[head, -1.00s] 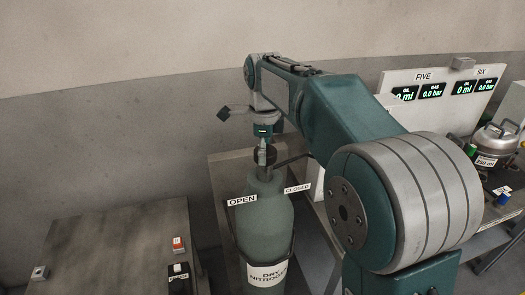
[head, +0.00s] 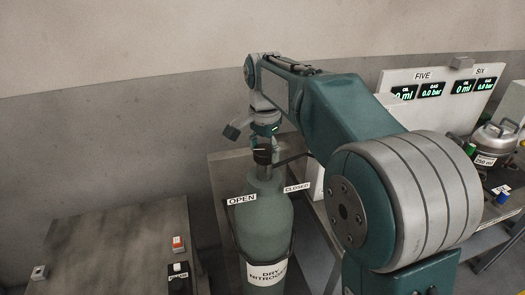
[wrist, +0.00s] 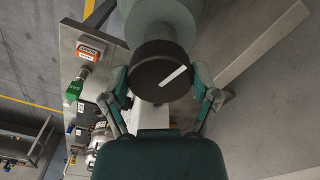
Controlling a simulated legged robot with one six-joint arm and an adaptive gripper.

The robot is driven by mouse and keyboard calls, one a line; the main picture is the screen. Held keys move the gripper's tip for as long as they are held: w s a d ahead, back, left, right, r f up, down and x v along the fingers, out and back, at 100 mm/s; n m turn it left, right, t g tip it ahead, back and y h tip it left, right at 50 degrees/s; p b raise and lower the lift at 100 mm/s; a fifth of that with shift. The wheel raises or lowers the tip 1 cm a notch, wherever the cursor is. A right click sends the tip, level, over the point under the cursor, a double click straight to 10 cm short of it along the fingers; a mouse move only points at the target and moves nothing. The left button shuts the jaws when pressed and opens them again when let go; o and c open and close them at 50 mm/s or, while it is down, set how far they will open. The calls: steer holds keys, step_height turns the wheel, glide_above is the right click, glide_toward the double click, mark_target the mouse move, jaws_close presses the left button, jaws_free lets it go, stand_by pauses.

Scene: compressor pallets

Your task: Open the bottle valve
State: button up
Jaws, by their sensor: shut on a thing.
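A grey-green gas bottle (head: 264,222) labelled DRY NITROGEN stands upright in front of me. An OPEN sign (head: 242,201) is at its left and a CLOSED sign (head: 297,188) at its right. The dark round valve knob (head: 263,156) is on top. In the wrist view the knob (wrist: 160,71) shows a white line slanting up to the right. My gripper (head: 263,148) points down over the bottle. In the wrist view my gripper (wrist: 163,80) has one finger on each side of the knob, shut on it. The bottle (wrist: 162,22) is partly hidden behind the knob.
A metal table (head: 110,245) with small switches stands at the left. At the right, a bench carries a panel (head: 440,80) with displays and a silver vessel (head: 497,140). A thin dark hose (head: 290,160) runs right from the valve. The wall is behind.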

mark_target(264, 149)
steer(key=n, duration=0.4)
steer(key=shift+w+d+n, duration=0.1)
steer(key=shift+d+n, duration=0.05)
steer(key=shift+n, duration=0.15)
steer(key=n, duration=0.4)
stand_by(0.5)
steer(key=o, duration=1)
steer(key=shift+w, duration=0.1)
steer(key=r, duration=1.2)
steer(key=shift+a, duration=0.25)
